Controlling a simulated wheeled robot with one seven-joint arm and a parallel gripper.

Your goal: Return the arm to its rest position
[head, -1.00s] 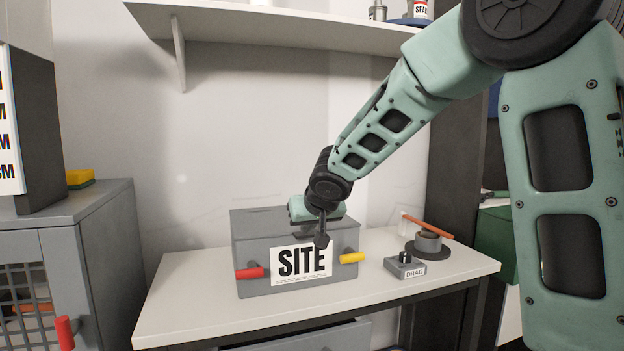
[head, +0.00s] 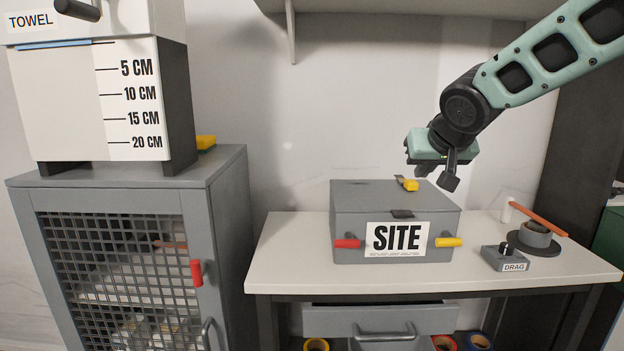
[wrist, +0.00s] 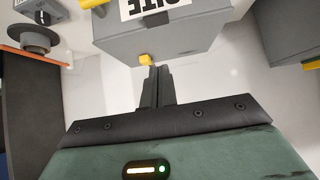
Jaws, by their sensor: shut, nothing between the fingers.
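My gripper (head: 424,171) hangs above the grey SITE box (head: 347,222), at the end of my green arm, with clear air between it and the lid. In the wrist view its dark fingers (wrist: 157,72) are together and hold nothing. A small yellow piece with a grey part (head: 410,185) lies on the box lid below. The yellow piece also shows beside the fingertips in the wrist view (wrist: 145,59). My arm reaches in from the upper right.
The box stands on a white bench (head: 300,262) with a DRAG control box (head: 508,260) and a dark round stand (head: 536,240) at right. A mesh-door cabinet (head: 228,200) stands at left with a TOWEL dispenser (head: 85,100) on top. A shelf (head: 400,8) overhangs the back.

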